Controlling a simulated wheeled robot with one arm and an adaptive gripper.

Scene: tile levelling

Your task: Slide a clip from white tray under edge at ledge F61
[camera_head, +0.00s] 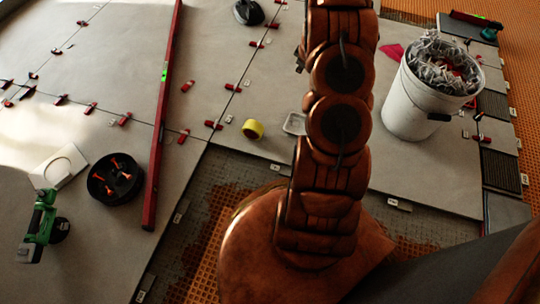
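A white tray (294,123) lies on the tiles near the middle, its right part hidden behind my arm. I cannot make out what is in it. Bare tile edges border the orange mat, and small pale tags sit along them: one on the left edge (180,217), one above the mat (275,168) and one right of my arm (395,203). The tag lettering is too small to read, so I cannot tell which ledge is F61. My copper-coloured arm rises through the middle and leaves the top of the picture. My gripper does not show.
A white bucket (410,107) full of scraps stands right of my arm. A long red level (163,120) lies across the left tiles. A yellow tape roll (252,129), a black dish (115,180) and a green tool (42,228) are nearby. Several red clips sit along the joints.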

